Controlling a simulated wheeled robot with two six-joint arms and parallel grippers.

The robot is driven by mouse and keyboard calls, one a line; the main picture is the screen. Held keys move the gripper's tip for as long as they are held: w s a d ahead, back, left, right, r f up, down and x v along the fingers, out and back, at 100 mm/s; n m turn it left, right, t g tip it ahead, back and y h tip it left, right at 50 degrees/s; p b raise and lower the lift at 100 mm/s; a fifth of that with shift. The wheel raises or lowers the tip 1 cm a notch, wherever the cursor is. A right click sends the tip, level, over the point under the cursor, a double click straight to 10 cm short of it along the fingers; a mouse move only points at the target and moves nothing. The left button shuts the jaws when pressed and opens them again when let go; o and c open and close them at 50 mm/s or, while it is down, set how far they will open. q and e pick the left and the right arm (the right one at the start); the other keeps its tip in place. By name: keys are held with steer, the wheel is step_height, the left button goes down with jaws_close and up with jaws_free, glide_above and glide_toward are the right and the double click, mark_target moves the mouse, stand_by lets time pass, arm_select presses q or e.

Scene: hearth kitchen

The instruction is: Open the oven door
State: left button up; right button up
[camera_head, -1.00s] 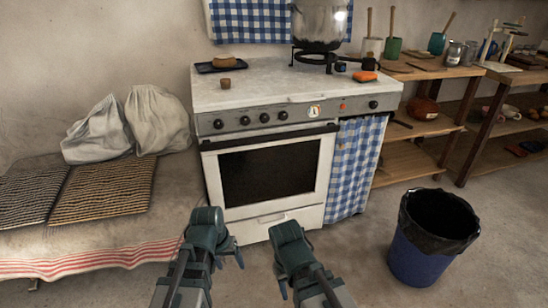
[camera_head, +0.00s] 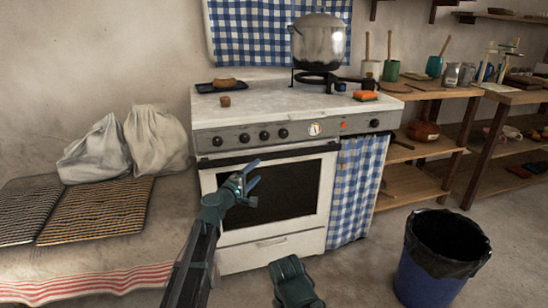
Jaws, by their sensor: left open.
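The white oven (camera_head: 275,241) stands against the wall, with its door (camera_head: 322,190) closed and a dark glass window in it. A dark handle bar (camera_head: 290,153) runs along the top of the door, below the knobs. My left gripper (camera_head: 252,191) is raised in front of the left part of the door window, open and empty, below the handle. I cannot tell how far it is from the door. My right arm (camera_head: 293,283) shows at the bottom edge; its fingers cannot be made out.
A blue bin (camera_head: 432,275) with a black liner stands on the floor at right. A bench with woven mats (camera_head: 97,208) and sacks is at left. A checked curtain (camera_head: 355,188) hangs beside the oven. A pot (camera_head: 320,42) stands on a burner on the counter. Floor before the oven is clear.

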mark_target(272, 157)
arm_select(q)
steer(key=x, duration=1.4)
steer(key=shift+s, duration=0.1)
jaws_close()
stand_by(1.2)
